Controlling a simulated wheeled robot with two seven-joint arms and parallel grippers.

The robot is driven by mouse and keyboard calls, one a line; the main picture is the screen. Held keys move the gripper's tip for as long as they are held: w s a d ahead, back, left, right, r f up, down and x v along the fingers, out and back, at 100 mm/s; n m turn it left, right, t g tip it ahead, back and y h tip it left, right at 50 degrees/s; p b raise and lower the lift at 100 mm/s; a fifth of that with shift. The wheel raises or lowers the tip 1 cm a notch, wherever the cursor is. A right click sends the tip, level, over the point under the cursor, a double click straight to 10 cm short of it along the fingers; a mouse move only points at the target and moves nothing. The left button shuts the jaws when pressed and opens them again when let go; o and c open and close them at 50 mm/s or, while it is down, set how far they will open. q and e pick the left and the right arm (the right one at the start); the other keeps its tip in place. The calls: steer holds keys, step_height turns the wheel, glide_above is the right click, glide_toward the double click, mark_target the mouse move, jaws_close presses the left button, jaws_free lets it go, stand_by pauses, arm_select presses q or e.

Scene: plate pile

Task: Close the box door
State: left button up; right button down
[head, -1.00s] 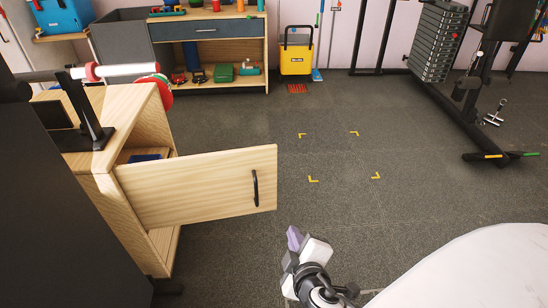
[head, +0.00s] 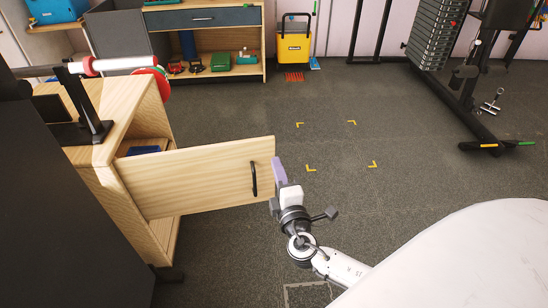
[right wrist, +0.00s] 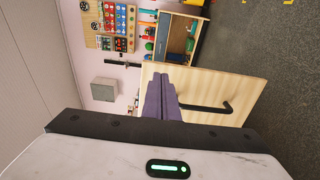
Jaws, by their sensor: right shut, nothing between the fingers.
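The wooden box (head: 120,120) stands at the left in the head view, with its light wood door (head: 200,175) swung open to the right. A black handle (head: 254,178) is near the door's free edge. My right gripper (head: 279,172) is shut and empty, with its purple fingers right beside that free edge. I cannot tell whether they touch the door. In the right wrist view the shut fingers (right wrist: 160,100) overlap the door (right wrist: 225,92), and the handle (right wrist: 215,107) shows to their right. My left gripper is not in view.
A dark panel (head: 60,220) stands close in front of the box. A barbell end with coloured plates (head: 120,65) lies above the box top. A yellow bucket (head: 294,46) and weight machine (head: 435,35) stand far back. The middle floor is open.

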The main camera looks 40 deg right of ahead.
mark_target(271, 149)
steer(key=x, duration=0.4)
steer(key=shift+w+d, duration=0.1)
steer(key=shift+w, duration=0.1)
